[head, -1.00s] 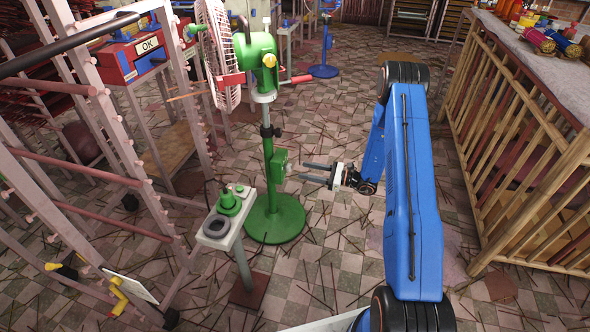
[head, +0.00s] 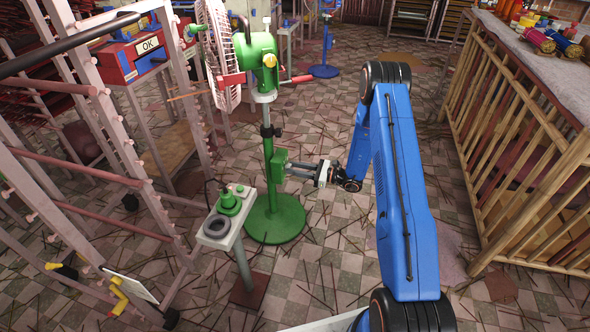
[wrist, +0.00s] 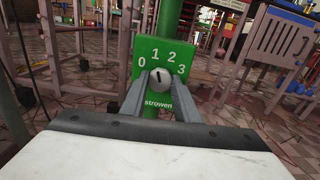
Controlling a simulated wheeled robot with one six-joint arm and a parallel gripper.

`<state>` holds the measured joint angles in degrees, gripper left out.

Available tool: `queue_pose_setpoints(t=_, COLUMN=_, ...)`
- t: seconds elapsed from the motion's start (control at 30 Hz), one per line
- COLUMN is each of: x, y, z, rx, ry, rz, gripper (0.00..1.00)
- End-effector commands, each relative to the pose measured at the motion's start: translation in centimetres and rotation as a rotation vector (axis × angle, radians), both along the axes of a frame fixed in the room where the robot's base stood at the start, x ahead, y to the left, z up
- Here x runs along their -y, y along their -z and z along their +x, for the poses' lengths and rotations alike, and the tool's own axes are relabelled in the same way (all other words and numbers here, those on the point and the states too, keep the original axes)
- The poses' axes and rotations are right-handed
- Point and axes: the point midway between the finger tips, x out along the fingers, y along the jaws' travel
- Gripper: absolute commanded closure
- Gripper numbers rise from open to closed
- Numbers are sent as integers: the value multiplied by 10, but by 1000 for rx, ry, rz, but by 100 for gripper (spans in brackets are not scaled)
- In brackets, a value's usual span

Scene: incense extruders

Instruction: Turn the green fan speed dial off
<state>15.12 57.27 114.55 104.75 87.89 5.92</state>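The green fan (head: 265,60) stands on a green pole with a round base. Its green control box (head: 279,160) is on the pole and faces my gripper. In the wrist view the box face (wrist: 172,52) shows the marks 0, 1, 2 and 3 around a grey round dial (wrist: 160,80). The dark line on the dial is near upright, tilted slightly right. My gripper (head: 289,170) reaches to the box from the right. In the wrist view its two fingers (wrist: 160,95) stand on either side of the dial, close to it; I cannot tell whether they touch it.
A small stand (head: 217,232) with a green device and a dark ring is left of the fan's base. A pink rack (head: 110,150) stands at the left, a wooden slatted counter (head: 520,150) at the right. Thin sticks litter the tiled floor (head: 330,250).

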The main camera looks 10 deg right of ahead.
Motion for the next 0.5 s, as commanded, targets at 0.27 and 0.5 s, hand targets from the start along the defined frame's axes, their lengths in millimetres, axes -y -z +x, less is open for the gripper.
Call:
queue_pose_setpoints(t=0.27, x=0, y=0, z=0, rx=22, ry=0, rz=-13, gripper=94)
queue_pose_setpoints(t=0.5, x=0, y=0, z=-1, rx=123, ry=0, rz=-71, gripper=94)
